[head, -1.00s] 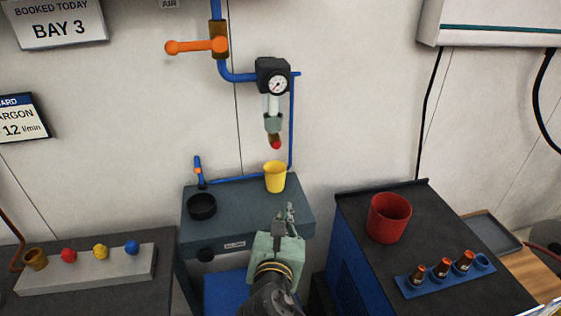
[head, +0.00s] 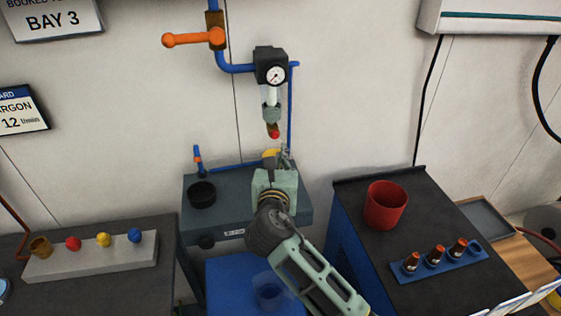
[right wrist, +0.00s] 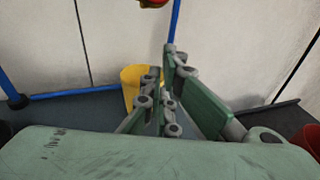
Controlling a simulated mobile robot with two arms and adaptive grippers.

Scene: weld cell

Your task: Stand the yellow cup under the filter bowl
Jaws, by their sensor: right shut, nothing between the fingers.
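The yellow cup (head: 269,154) stands on the grey bench top (head: 235,192) below the filter bowl (head: 271,113), mostly hidden behind my right gripper (head: 285,153) in the head view. The bowl hangs under the gauge and has a red tip (head: 274,132). In the right wrist view the yellow cup (right wrist: 132,84) is upright, just left of and partly behind the fingers of my right gripper (right wrist: 172,62). These fingers are shut with nothing between them. I cannot tell whether they touch the cup. My left gripper is out of view.
A black dish (head: 202,194) sits on the bench's left side. A red cup (head: 386,205) and a blue rack (head: 440,264) are on the dark cabinet at right. Blue pipe (head: 290,105) runs down the wall.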

